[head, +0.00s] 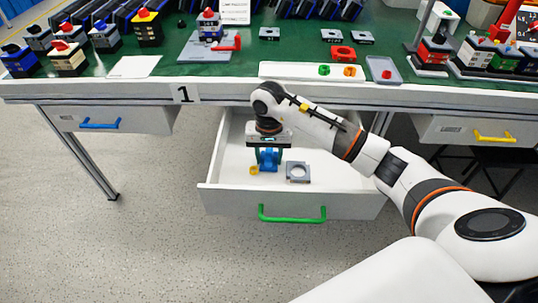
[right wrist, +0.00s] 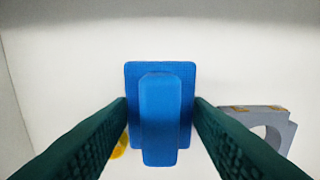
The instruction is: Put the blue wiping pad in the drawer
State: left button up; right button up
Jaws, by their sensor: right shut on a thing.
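The blue wiping pad (right wrist: 160,110) is between the two green fingers of my right gripper in the right wrist view. My right gripper (head: 268,157) is shut on the pad, with both fingers touching its sides. In the head view the pad (head: 268,163) is inside the open white drawer (head: 345,203), which has a green handle (head: 291,216). I cannot tell whether the pad touches the drawer floor. My left gripper is not in view.
In the drawer, a grey block with a round hole (head: 298,173) lies right of the pad, and a small yellow piece (head: 254,170) lies left. The green-topped workbench (head: 270,65) overhangs the drawer's back. Shut drawers with blue (head: 99,125) and yellow (head: 495,137) handles flank it.

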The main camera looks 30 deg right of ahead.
aim_at(269, 154)
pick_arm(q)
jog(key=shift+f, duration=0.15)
pick_arm(e)
jog(key=shift+f, duration=0.1)
jog(key=o, duration=1)
jog(key=shift+c, duration=0.2)
jog(key=shift+r, duration=0.3)
notch_tip(269, 154, up, 5)
jog(key=shift+w+f+p, duration=0.1)
jog(key=shift+p, duration=0.45)
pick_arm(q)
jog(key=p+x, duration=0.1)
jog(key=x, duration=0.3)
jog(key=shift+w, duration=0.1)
pick_arm(e)
notch_tip(269, 154, up, 7)
jog(key=shift+f, duration=0.1)
